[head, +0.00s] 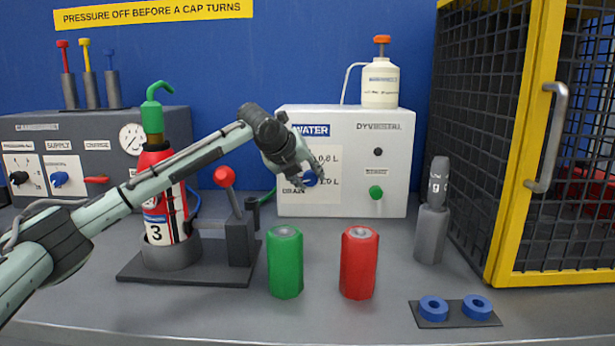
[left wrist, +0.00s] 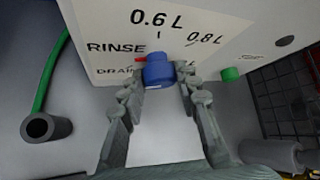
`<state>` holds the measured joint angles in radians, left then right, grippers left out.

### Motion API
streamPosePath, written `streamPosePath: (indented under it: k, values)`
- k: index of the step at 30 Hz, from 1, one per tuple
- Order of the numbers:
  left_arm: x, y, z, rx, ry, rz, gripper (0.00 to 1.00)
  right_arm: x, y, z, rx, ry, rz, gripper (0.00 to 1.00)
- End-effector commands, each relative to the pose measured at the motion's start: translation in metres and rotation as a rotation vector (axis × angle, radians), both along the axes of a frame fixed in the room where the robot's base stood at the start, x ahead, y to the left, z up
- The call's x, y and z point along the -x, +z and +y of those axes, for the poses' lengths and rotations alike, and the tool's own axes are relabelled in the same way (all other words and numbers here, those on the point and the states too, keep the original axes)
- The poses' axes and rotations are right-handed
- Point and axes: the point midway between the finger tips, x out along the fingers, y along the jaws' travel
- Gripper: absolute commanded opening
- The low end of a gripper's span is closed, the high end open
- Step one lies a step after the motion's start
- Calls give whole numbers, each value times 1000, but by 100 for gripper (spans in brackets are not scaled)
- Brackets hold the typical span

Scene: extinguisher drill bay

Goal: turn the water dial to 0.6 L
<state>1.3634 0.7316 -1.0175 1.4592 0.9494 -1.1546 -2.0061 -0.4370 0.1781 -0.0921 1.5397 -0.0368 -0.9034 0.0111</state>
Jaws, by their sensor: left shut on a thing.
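The water dial is a blue knob (head: 310,179) on the front of the white water cabinet (head: 390,200). My left gripper (head: 309,171) reaches it from the left and covers part of the dial's scale. In the left wrist view the blue knob (left wrist: 158,72) sits between the two fingers of my left gripper (left wrist: 158,80), which is shut on it. A small red pointer (left wrist: 141,59) at the knob's left points toward the RINSE label (left wrist: 116,47). The 0.6 L label (left wrist: 156,18) is above the knob, 0.8 L to its upper right, DRAIN to its lower left. My right gripper is not in view.
A green knob (head: 376,192) and a black button are on the same cabinet. A red extinguisher (head: 155,160) stands below my left arm, beside a red-knobbed lever (head: 224,177). Green (head: 285,265) and red (head: 359,265) cylinders stand in front. A yellow-framed cage (head: 510,200) is at right.

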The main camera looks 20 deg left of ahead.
Motion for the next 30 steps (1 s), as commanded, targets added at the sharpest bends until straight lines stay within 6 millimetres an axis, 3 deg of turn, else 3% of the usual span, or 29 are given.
streamPosePath:
  k: [20, 21, 25, 30]
  values:
    - [-1, 2, 0, -61, 1, 13, 2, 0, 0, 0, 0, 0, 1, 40]
    - [-1, 2, 0, -60, 1, 13, 35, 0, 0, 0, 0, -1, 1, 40]
    - [-1, 1, 0, -60, 1, 14, 51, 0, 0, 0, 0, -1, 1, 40]
    - [0, 1, 0, -60, 0, 15, 52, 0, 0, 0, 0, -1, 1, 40]
